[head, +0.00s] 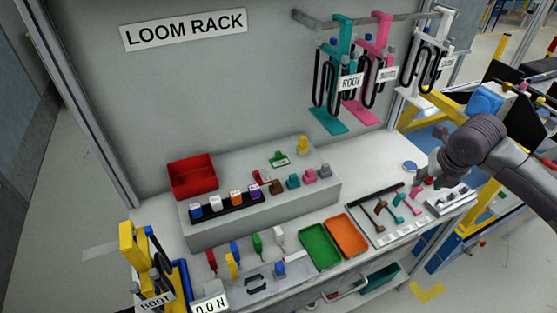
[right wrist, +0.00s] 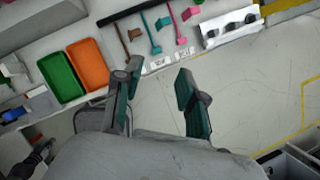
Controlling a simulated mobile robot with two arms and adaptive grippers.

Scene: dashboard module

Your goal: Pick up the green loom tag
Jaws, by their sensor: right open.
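A small green piece with a pale label (head: 278,158), which looks like the green loom tag, lies on the raised grey step at the back of the bench. Another green piece with a thin stem (head: 258,244) lies in the front row, left of the green tray. My right gripper (right wrist: 157,85) is open and empty, with its two fingers apart above the floor in the right wrist view. In the head view my right arm reaches in over the bench's right end, far to the right of the green piece. My left gripper is not in view.
A red bin (head: 192,176) and a row of coloured blocks stand on the step. A green tray (head: 320,247) and an orange tray (head: 348,235) lie in front. Looms hang from the rack (head: 350,20) at back right. A yellow stand (head: 133,245) is at front left.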

